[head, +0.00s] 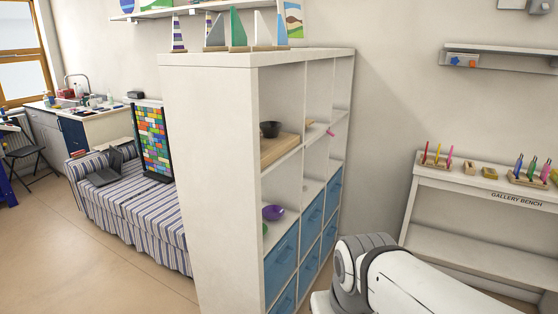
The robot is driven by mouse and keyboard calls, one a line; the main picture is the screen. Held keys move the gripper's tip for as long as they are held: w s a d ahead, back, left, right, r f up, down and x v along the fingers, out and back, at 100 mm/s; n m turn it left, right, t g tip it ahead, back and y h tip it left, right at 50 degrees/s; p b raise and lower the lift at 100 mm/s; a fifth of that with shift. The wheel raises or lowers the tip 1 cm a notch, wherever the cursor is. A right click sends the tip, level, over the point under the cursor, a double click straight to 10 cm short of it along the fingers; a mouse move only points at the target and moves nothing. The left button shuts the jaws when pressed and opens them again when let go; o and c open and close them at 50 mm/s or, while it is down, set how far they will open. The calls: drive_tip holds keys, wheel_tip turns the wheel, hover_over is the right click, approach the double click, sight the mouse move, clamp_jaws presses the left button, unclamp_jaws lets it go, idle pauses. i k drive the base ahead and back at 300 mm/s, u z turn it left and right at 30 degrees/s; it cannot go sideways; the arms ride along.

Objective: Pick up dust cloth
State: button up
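I cannot make out a dust cloth for certain in the head view. A small pink item (331,132) sits at the edge of a cubby in the white shelf unit (208,190), too small to identify. A yellow item (554,176) at the right picture edge is cut off and also unclear. Part of my white and grey arm shows at the bottom right, in front of the shelf unit's right side. My gripper is out of view.
The shelf unit holds a dark bowl (270,129), a purple bowl (273,212) and blue bins (281,262). The gallery bench (440,181) stands right, bearing coloured pieces. A striped sofa (150,218) stands left. Floor (50,255) is clear at lower left.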

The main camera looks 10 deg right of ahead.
sight(487, 172)
drive_tip(key=z, duration=0.3)
drive_tip(key=i, duration=1.75)
drive_tip(key=z, duration=1.35)
drive_tip(key=i, duration=1.85)
drive_tip(key=z, duration=0.75)
